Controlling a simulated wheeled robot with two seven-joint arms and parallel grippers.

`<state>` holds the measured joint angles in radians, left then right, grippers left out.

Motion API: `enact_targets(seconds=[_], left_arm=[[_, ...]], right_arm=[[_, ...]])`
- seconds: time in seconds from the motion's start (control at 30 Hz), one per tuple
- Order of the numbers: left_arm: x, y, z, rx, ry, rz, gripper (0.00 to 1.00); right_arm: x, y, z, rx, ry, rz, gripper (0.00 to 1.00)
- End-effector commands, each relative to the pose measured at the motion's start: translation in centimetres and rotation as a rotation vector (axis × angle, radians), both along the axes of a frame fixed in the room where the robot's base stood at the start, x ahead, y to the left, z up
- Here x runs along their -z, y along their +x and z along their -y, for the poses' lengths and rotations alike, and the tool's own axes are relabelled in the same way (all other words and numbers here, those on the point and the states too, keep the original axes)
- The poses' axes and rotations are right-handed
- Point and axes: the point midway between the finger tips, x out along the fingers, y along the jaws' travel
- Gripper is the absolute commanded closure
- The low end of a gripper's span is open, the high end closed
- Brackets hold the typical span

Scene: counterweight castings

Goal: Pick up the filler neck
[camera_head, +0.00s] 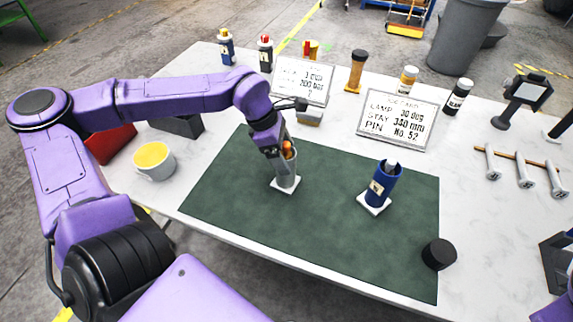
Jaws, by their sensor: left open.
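My left gripper (283,158) points down over the green mat (325,228), its jaws open around the upper part of an upright grey piece (287,181) on a small white square base. An orange-brown part (288,149) shows between the fingers. The fingers hide much of this piece, and I cannot tell whether they touch it. I cannot tell for sure which part is the filler neck. A dark blue cylinder (378,190) with a pale label stands on another white square base, to the right and apart from the gripper. My right gripper is not in view.
A black round puck (438,254) sits at the mat's right edge. A white mug (154,161) with yellow inside stands at left. Two sign cards (398,120), bottles and an orange-brown column (356,72) line the back. A bolt rack (525,168) is at right. The mat's front is clear.

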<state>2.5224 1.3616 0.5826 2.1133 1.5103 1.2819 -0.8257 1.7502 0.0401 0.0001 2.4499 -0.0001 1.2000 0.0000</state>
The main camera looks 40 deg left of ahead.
Motion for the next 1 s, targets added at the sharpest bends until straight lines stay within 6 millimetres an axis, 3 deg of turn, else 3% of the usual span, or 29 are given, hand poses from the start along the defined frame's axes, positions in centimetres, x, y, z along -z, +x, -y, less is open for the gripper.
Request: enact_targets(seconds=[0.1, 0.33, 0.5, 0.57, 0.6, 1.0], left_arm=[[1.2, 0.19, 0.44, 0.001, -0.001, -0.002, 0.17], [1.33, 0.25, 0.48, 0.0, -0.002, 0.0, 0.2], [1.31, 0.25, 0.46, 0.0, -0.002, 0.001, 0.76], [1.3, 0.26, 0.46, 0.0, -0.002, 0.001, 0.95], [1.29, 0.26, 0.46, 0.0, -0.002, 0.001, 1.0], [0.38, 0.36, 0.47, 0.0, -0.002, 0.005, 1.0]], right_arm=[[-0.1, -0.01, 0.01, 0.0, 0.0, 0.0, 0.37], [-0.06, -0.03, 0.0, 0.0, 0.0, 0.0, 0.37], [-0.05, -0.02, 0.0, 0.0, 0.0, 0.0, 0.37], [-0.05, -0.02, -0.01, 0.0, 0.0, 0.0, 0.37], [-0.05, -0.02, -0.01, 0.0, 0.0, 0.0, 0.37], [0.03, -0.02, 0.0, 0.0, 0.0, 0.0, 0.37]])
